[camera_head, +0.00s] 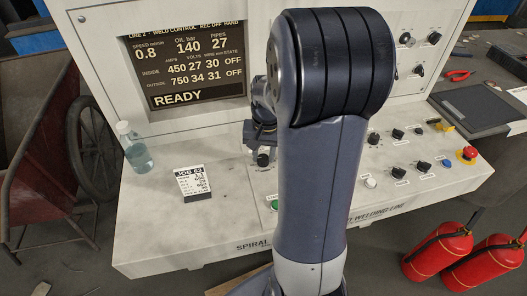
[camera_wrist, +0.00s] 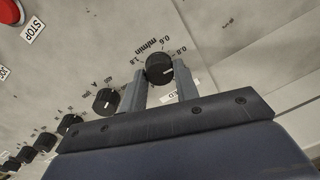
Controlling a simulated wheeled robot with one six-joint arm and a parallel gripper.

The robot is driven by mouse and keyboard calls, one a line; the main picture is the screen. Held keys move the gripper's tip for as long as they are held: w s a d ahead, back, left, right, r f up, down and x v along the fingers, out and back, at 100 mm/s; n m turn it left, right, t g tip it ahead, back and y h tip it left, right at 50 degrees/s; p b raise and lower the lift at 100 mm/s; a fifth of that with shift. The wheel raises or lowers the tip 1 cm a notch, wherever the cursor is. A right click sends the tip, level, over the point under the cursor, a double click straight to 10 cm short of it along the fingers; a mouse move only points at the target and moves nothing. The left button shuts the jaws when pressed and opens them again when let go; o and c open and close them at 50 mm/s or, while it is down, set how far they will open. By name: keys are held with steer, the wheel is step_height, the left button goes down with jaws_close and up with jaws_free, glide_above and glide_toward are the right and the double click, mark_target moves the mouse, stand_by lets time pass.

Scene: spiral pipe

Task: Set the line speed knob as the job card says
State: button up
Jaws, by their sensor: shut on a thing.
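My gripper (camera_wrist: 160,88) is shut on the black line speed knob (camera_wrist: 159,67), with one finger on each side of it. The panel around this knob is marked m/min, with 0.6, 0.8 and 1.8 legible. A white pointer line shows on its face. In the head view my gripper (camera_head: 260,136) is over the console, partly hidden by my arm, with a black knob (camera_head: 263,159) just below it. The job card (camera_head: 192,183) stands on the left of the console, headed JOB 63; its small lines are not legible. The screen (camera_head: 175,55) shows speed 0.8 and READY.
Other black knobs (camera_wrist: 106,99) run in a row beside the held one. A red stop button (camera_wrist: 12,10) is at the wrist view's corner. A bottle (camera_head: 135,150) stands left of the card. Right are an emergency button (camera_head: 467,154) and fire extinguishers (camera_head: 438,250).

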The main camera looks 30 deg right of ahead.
mark_target(265, 159)
steer(key=m, duration=0.6)
steer(key=shift+p, duration=0.4)
steer(key=m, duration=0.6)
steer(key=shift+s, duration=0.1)
steer(key=o, duration=1)
steer(key=shift+c, duration=0.2)
step_height(265, 159, up, 11)
steer(key=shift+s+p, duration=0.35)
steer(key=shift+p, duration=0.05)
steer(key=shift+f, duration=0.2)
